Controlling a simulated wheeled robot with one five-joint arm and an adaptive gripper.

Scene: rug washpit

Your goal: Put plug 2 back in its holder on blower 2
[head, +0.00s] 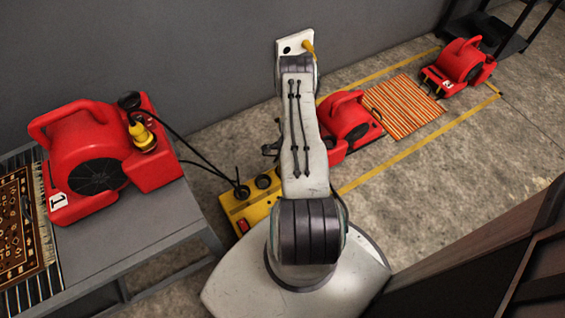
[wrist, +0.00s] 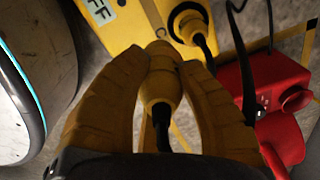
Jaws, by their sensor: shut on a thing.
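In the wrist view my gripper (wrist: 160,60) has its two yellow fingers closed around a yellow plug (wrist: 160,88) with a black cord running back toward the wrist. The plug's tip lies by the edge of a yellow power box (wrist: 138,22); I cannot tell whether they touch. In the head view my arm hides the gripper and this plug. Blower 2 (head: 462,62), red with a "2" label, stands on the floor at the far right. Its plug holder is too small to make out.
The yellow power box (head: 238,208) is on the floor; another plug (wrist: 190,22) sits in it. A red blower (head: 348,118) stands behind my arm. Blower 1 (head: 90,150) is on a grey table (head: 140,235), with a yellow plug (head: 142,134). A striped rug (head: 403,106) lies between the floor blowers.

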